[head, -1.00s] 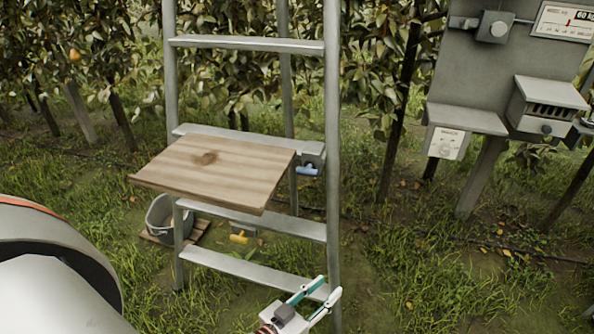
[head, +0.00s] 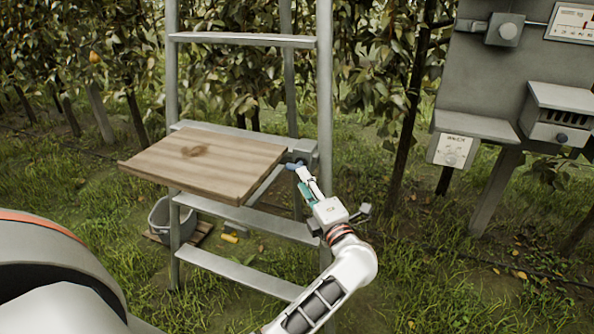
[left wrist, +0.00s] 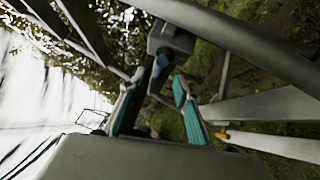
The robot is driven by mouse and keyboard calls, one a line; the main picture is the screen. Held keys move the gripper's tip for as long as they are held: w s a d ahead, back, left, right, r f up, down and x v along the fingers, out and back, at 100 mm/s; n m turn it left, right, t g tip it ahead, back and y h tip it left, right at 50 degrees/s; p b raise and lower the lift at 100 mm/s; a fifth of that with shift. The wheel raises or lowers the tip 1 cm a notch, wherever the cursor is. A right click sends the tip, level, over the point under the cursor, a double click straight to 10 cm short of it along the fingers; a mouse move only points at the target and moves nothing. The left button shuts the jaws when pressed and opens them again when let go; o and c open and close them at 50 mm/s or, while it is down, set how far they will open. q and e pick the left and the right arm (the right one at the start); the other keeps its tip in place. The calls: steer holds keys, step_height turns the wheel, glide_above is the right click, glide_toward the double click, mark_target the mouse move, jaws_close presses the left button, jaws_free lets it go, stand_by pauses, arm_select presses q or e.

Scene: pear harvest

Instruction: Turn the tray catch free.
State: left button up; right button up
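The wooden tray (head: 215,165) sits on the ladder, its right edge by a grey block with a blue catch handle (head: 294,165). The blue handle (left wrist: 161,64) also shows in the left wrist view, below its grey block. My left gripper (head: 302,176) is up at the handle in the head view. In the left wrist view its teal fingers (left wrist: 158,84) are spread, with the handle between or just beyond their tips. A gap shows beside the right finger; contact at the left one cannot be told. My right gripper is not in view.
The grey ladder (head: 325,95) has its right rail close to my left gripper. A grey bucket (head: 162,222) and a yellow-handled thing (head: 230,238) are low behind the ladder. A grey panel stand (head: 500,75) is at the right. Open grass lies between.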

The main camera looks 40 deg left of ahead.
mark_target(296, 166)
arm_select(q)
steer(key=x, duration=0.6)
steer(key=shift+a, duration=0.1)
jaws_close()
